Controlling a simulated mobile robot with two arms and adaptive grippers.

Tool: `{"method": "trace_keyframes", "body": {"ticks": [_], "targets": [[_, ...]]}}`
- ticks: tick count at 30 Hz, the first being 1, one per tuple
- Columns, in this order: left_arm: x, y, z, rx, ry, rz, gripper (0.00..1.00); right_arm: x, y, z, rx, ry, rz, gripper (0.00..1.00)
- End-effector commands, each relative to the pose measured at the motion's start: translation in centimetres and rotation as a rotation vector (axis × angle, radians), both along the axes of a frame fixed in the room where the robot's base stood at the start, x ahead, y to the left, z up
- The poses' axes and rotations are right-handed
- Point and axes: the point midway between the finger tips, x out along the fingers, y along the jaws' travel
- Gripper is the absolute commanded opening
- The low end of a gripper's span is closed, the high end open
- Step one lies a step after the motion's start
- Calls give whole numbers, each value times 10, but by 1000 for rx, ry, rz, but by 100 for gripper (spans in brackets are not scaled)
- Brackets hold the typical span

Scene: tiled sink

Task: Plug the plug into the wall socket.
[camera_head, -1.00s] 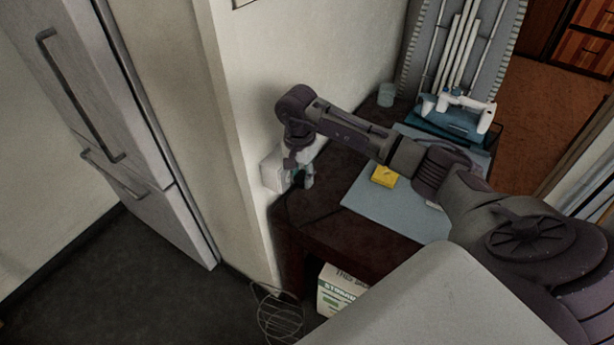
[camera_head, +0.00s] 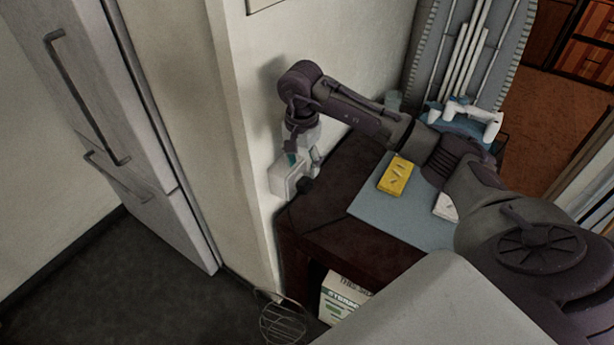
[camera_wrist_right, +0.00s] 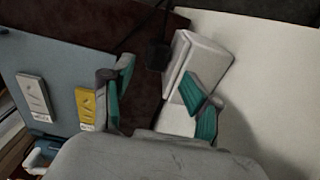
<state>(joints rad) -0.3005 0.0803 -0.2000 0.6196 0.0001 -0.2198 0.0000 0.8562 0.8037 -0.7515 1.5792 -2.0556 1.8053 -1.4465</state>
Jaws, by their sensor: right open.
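The white wall socket box (camera_head: 286,181) is fixed low on the wall, just above the dark table. The black plug (camera_head: 305,185) is against the box's right side, with a dark cord running from it. In the right wrist view the plug (camera_wrist_right: 158,54) sits upright beside the white socket box (camera_wrist_right: 196,62) and appears to touch it; I cannot tell how deep it is in. My right gripper (camera_head: 303,160) is just above the plug and box. Its teal-padded fingers (camera_wrist_right: 160,84) are spread, with nothing held between them. My left gripper is not in view.
A blue-grey mat (camera_head: 375,217) on the dark table (camera_head: 318,212) holds a yellow block (camera_head: 396,175) and a white block (camera_head: 445,207). A fridge (camera_head: 100,110) stands left. A wire rack (camera_head: 282,318) and carton (camera_head: 342,298) are below. Floor at left is clear.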

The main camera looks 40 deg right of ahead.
Motion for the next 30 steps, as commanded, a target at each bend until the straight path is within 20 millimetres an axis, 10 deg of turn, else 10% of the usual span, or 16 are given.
{"method": "trace_keyframes", "body": {"ticks": [24,30], "targets": [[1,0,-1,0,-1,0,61,-9,-6,13,-9,22,-7,59],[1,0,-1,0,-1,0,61,-8,48,-3,172,-23,-7,59]]}}
